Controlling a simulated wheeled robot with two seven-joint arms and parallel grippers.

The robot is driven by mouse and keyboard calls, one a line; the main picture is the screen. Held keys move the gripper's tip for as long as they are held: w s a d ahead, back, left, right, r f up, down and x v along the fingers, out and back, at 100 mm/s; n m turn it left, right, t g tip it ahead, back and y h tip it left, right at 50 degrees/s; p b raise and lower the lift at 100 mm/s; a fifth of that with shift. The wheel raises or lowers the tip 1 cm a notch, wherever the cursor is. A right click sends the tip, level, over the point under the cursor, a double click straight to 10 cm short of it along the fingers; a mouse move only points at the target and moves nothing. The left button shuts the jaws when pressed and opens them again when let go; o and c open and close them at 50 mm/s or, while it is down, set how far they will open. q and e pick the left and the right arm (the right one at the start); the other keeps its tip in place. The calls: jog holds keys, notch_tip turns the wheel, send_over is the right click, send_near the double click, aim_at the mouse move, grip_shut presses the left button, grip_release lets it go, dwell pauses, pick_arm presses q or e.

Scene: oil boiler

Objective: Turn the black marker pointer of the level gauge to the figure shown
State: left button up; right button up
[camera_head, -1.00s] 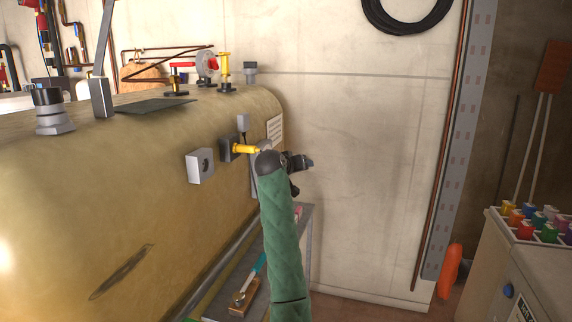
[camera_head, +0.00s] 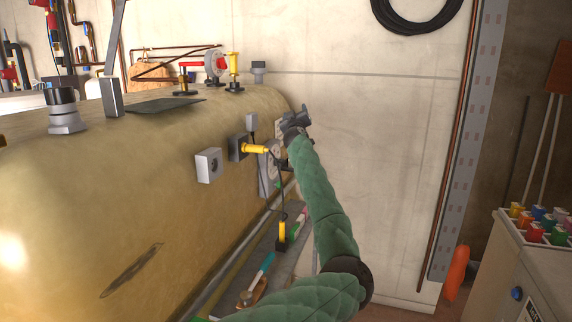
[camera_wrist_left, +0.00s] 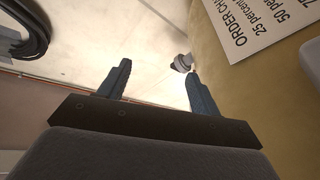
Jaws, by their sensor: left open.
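In the left wrist view my left gripper (camera_wrist_left: 158,68) is open and empty. A printed order chart (camera_wrist_left: 245,25) is beside it on the tank. My right gripper is not in view.
A grey-capped fitting (camera_wrist_left: 182,62) shows beyond the fingers; a yellow fitting (camera_head: 253,148) is left of the dial. A grey shelf (camera_head: 262,265) with tools is below. A crate of coloured caps (camera_head: 535,225) stands right.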

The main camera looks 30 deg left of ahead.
pick_arm(q)
notch_tip(320, 180, down, 3)
jog(key=w+a+n+g+y, duration=0.2)
jog(key=n+g+y, duration=0.2)
jog(key=g+y, duration=0.1)
jog(key=n+g+y, duration=0.1)
jog(key=n+g, duration=0.4)
jog(key=g, duration=1.2)
send_near(284, 162)
jog(key=a, duration=0.1)
jog(key=p+x, duration=0.1)
jog(key=x, duration=0.1)
jog(key=p+x, duration=0.1)
jog(key=x, duration=0.4)
jog(key=shift+s+r+p, duration=0.1)
jog(key=shift+s+p, duration=0.25)
jog(key=shift+p, duration=0.05)
jog(key=shift+s+a, duration=0.1)
jog(key=shift+a, duration=0.35)
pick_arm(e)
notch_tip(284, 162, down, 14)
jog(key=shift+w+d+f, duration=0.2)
pick_arm(q)
jog(key=shift+c, duration=0.2)
jog(key=c, duration=0.9)
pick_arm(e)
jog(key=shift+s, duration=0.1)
